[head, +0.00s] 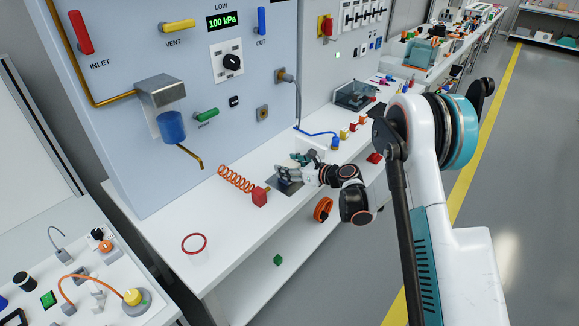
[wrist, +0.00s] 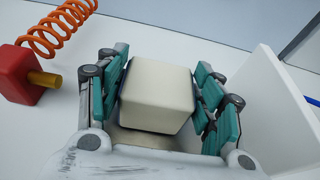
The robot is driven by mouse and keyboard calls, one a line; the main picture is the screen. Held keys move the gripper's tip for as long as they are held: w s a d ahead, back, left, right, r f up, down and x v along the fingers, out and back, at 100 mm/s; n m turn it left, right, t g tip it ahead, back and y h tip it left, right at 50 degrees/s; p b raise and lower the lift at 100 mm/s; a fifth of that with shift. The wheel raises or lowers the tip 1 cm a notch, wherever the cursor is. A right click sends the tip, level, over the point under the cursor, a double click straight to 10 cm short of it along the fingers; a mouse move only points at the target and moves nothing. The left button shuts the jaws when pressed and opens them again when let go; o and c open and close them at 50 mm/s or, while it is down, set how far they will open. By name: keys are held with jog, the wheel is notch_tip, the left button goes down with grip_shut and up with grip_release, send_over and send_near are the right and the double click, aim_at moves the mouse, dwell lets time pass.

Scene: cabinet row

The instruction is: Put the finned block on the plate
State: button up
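A cream block (wrist: 157,95) with rounded edges sits between the two teal-padded fingers of my gripper (wrist: 160,82). The pads meet both its sides, and it looks slightly tilted. I take it for the finned block, but no fins can be made out on its visible faces. In the head view my gripper (head: 291,170) is low over the white bench, above or beside a dark flat plate (head: 284,188). The gripper partly covers this plate, and I cannot tell whether the block touches it. The plate is not clear in the wrist view.
A red block (head: 259,196) with an orange coil (head: 235,178) lies left of my gripper; a white upright panel (wrist: 288,105) stands close on the right. Small coloured blocks and a blue cable (head: 318,133) are behind. The bench's front edge is near.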

jog(key=shift+o, duration=1.3)
jog(key=shift+r, duration=0.2)
jog(key=p+v, duration=0.4)
jog(key=v, duration=0.8)
